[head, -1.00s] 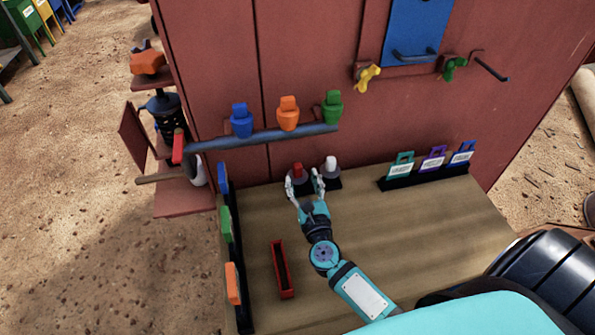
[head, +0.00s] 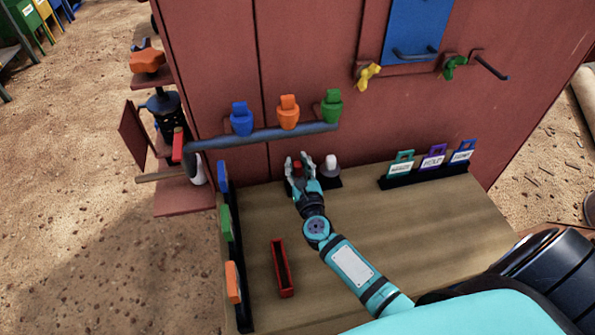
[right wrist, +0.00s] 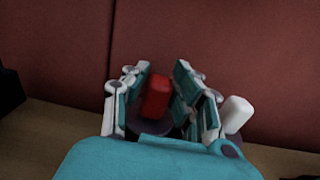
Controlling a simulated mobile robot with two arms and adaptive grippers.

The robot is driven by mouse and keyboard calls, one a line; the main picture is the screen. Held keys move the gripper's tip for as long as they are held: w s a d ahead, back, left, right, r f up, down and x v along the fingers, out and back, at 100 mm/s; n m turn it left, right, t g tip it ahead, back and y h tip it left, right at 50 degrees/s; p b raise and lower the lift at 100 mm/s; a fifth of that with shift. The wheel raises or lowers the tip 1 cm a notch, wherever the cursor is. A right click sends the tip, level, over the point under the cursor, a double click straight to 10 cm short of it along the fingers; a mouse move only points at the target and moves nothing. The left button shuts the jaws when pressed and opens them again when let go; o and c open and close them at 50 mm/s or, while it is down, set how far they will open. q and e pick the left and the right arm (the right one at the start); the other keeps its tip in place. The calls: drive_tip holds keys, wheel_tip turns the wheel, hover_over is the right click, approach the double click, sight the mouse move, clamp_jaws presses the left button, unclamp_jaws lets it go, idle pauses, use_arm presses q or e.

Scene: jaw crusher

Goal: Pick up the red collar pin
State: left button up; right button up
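The red collar pin (head: 298,166) stands upright in a dark holder at the back of the wooden bench, close to the red machine wall. My right gripper (head: 300,163) is at the pin, with a finger on each side of it. In the right wrist view the red pin (right wrist: 156,97) shows between the two fingers (right wrist: 160,88), above a dark round collar. The fingers look parted, and no firm grip on the pin shows. The pin's lower part is hidden by my gripper. My left gripper is not in view.
A white pin (head: 331,163) stands just right of my right gripper. A pipe rail (head: 265,137) with blue, orange and green pieces runs above it. A red tray (head: 281,268) lies on the bench. Tagged holders (head: 430,175) stand at the right. The bench middle is clear.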

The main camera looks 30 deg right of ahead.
clamp_jaws()
drive_tip(key=shift+r, duration=0.15)
